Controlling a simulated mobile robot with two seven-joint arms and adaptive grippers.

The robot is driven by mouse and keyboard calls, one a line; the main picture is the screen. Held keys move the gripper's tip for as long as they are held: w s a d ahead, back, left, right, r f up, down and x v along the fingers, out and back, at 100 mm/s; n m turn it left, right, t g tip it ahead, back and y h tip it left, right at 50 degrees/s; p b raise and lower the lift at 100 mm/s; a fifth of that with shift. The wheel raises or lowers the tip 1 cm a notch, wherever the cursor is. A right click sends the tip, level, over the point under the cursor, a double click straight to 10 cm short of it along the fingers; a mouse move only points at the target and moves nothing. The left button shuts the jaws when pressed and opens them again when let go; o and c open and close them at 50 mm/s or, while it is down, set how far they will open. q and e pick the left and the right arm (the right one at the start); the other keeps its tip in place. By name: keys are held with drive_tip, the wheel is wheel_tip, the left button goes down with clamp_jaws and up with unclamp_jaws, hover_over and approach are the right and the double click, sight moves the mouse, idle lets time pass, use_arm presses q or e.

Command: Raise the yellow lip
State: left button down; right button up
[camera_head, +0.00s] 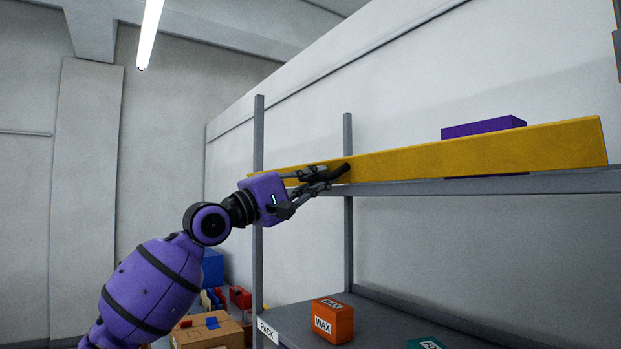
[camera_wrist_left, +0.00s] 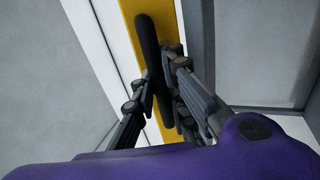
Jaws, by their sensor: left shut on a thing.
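The yellow lip (camera_head: 480,152) is a long yellow board running along the front of the upper shelf in the head view. A strip of purple box shows under its lower edge, so there is a narrow gap above the shelf there. My left gripper (camera_head: 328,177) is at the lip's left part, shut on a black handle on its front face. In the left wrist view, the dark handle (camera_wrist_left: 150,52) lies between my fingers against the yellow lip (camera_wrist_left: 132,50). The fingers partly hide the handle. My right gripper is not in view.
A purple box (camera_head: 484,127) stands behind the lip on the upper shelf (camera_head: 560,182). Grey posts (camera_head: 348,240) hold the rack. Below, an orange WAX box (camera_head: 332,321) and a teal box (camera_head: 426,343) sit on the lower shelf (camera_head: 375,325). Cardboard boxes (camera_head: 205,336) are at lower left.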

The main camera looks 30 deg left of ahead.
sight(322, 165)
use_arm(q)
wheel_tip(322, 165, up, 2)
drive_tip(key=g, duration=0.1)
drive_tip(key=g+y, duration=0.1)
drive_tip(key=g, duration=0.1)
drive_tip(key=shift+w+d+r+y, duration=0.1)
drive_tip(key=shift+w+r+y, duration=0.05)
drive_tip(key=shift+r+y, duration=0.15)
drive_tip(key=shift+w+d+r+g+y, duration=0.15)
drive_tip(key=shift+w+g+y, duration=0.1)
drive_tip(key=shift+g, duration=0.4)
drive_tip(key=shift+w+d+r+g+y, duration=0.15)
drive_tip(key=shift+w+g+y, duration=0.1)
drive_tip(key=shift+g, duration=0.4)
drive_tip(key=shift+a+f, duration=0.1)
drive_tip(key=c, duration=1.8)
unclamp_jaws()
drive_tip(key=shift+f, duration=0.1)
drive_tip(key=shift+o, duration=0.2)
drive_tip(key=shift+w, duration=0.1)
drive_tip(key=v, duration=1.2)
